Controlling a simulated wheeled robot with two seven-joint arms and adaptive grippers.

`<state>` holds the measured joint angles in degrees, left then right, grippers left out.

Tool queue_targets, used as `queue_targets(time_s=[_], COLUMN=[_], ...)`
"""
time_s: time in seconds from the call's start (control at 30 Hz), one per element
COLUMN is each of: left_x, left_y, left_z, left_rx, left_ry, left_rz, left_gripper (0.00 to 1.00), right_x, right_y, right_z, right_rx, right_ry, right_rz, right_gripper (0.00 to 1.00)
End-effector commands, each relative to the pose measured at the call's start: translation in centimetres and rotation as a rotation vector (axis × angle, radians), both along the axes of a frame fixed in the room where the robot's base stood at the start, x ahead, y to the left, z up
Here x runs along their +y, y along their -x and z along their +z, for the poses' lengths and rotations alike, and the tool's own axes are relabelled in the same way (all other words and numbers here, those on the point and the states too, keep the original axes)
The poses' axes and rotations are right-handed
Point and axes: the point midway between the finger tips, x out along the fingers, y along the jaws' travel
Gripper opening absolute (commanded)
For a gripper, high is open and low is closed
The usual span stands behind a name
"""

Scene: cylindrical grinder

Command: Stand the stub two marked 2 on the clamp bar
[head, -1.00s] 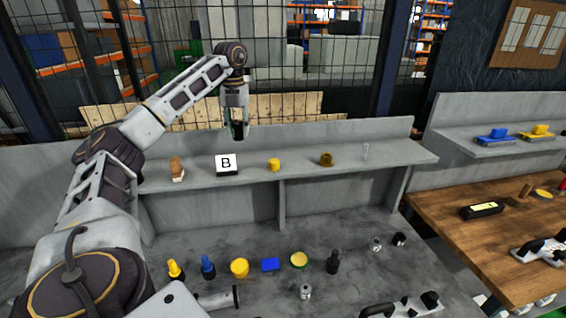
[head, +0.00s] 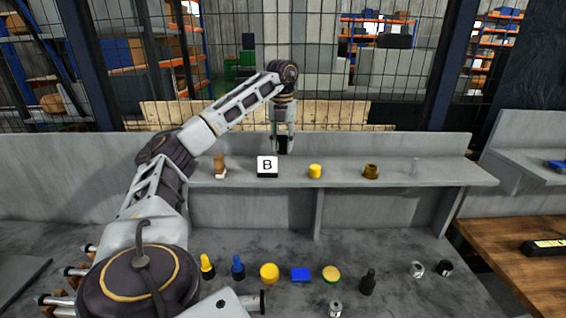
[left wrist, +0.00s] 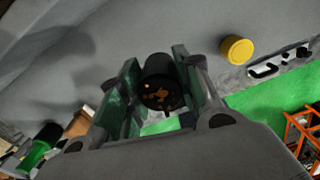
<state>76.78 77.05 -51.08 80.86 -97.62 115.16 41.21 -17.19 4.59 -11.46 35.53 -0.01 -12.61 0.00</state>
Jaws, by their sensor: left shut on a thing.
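My left gripper (head: 283,149) is over the grey shelf (head: 440,172), just behind and right of the card marked B (head: 267,164). In the left wrist view its green-padded fingers (left wrist: 158,92) are shut on a dark round stub (left wrist: 160,72). The stub's end faces the camera and has orange-brown marks; I cannot read a 2 on it. Whether the stub touches the shelf is unclear. I cannot pick out the clamp bar for certain. My right gripper is not in view.
On the shelf stand a brown piece (head: 220,168), a yellow cylinder (head: 315,171) and a brown-gold part (head: 371,171).

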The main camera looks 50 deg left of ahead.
Motion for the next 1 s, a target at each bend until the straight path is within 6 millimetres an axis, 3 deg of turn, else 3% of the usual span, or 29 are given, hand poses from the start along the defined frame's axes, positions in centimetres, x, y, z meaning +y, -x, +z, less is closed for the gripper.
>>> queue_targets(time_s=[0.3,0.77,1.0], left_x=[0.0,0.0,0.0], left_y=[0.0,0.0,0.0], left_z=[-2.1,-2.5,-4.5], left_rx=[-0.001,-0.002,-0.002], left_ry=[-0.001,-0.001,-0.001], left_rz=[0.001,0.001,0.001], left_gripper=[0.0,0.0,0.0], right_x=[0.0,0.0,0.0], right_y=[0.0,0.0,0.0], right_z=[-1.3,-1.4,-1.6], right_rx=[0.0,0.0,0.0], right_ry=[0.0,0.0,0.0], right_rz=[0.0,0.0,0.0], right_gripper=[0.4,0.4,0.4])
